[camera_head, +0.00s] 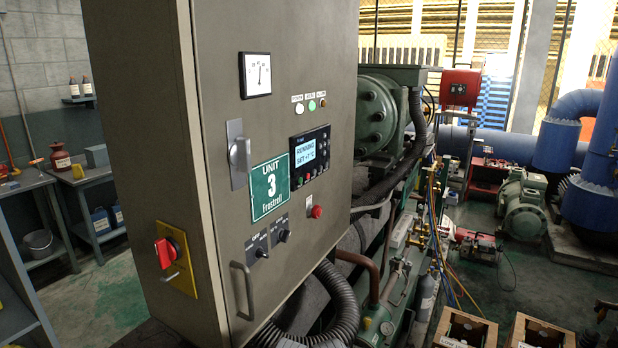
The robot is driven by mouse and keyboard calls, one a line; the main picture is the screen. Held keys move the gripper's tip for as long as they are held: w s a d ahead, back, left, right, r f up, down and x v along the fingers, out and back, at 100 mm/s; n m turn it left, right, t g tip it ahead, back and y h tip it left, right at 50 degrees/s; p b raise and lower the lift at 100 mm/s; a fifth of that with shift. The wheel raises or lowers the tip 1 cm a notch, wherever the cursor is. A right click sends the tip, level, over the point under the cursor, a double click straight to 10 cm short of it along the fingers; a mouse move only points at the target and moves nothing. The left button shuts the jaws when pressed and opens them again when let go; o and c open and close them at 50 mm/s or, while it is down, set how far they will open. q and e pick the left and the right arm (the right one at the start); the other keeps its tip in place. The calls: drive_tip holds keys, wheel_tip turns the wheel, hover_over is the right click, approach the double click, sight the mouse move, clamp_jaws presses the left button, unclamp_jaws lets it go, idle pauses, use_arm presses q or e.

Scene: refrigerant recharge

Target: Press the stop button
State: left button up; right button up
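A grey control cabinet (225,120) fills the middle of the view, its door facing right. A round red button (316,211) sits low on the door, right of the green Unit 3 sign (269,187). The controller (310,155) above it has a lit screen that reads RUNNING, with a row of small coloured keys underneath. The key labels are too small to read, and I cannot tell which button is marked stop. Neither of my grippers can be made out, and nothing touches the buttons.
A red rotary switch (166,252) on a yellow plate is on the cabinet's left side. A door handle (243,290) and two black selector knobs (281,235) are on the door. Black corrugated hose (335,300) runs below. Wooden crates (465,330) stand at lower right.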

use_arm(q)
clamp_jaws()
idle(1.3)
